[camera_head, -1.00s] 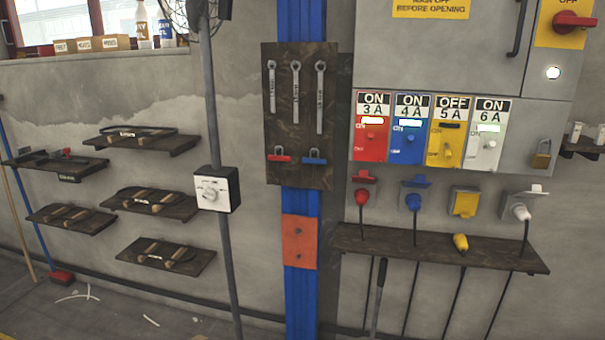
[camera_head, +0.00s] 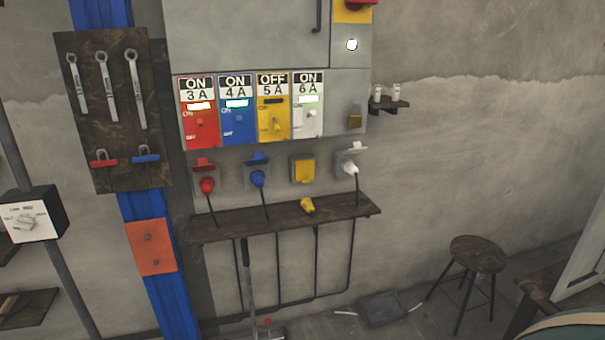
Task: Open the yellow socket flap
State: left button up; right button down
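The yellow socket flap (camera_head: 303,170) is a square yellow cover on the wall below the yellow switch panel (camera_head: 272,106), which reads OFF 5 A. The flap looks closed. A yellow plug (camera_head: 307,206) lies on the wooden shelf (camera_head: 230,228) below it. Neither of my grippers shows in this view.
Red (camera_head: 206,184), blue (camera_head: 258,177) and white (camera_head: 350,166) plugs sit in the neighbouring sockets, whose flaps are up. A wrench board (camera_head: 95,140) hangs left. A stool (camera_head: 478,256) stands right, and a flat dark object (camera_head: 384,308) lies on the floor.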

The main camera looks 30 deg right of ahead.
aim_at(304, 170)
jog(key=i+l+z, duration=0.1)
jog(key=i+l, duration=0.3)
jog(key=l, duration=0.15)
jog(key=i+l+z, duration=0.1)
jog(key=i+l, duration=0.3)
jog(key=l, duration=0.1)
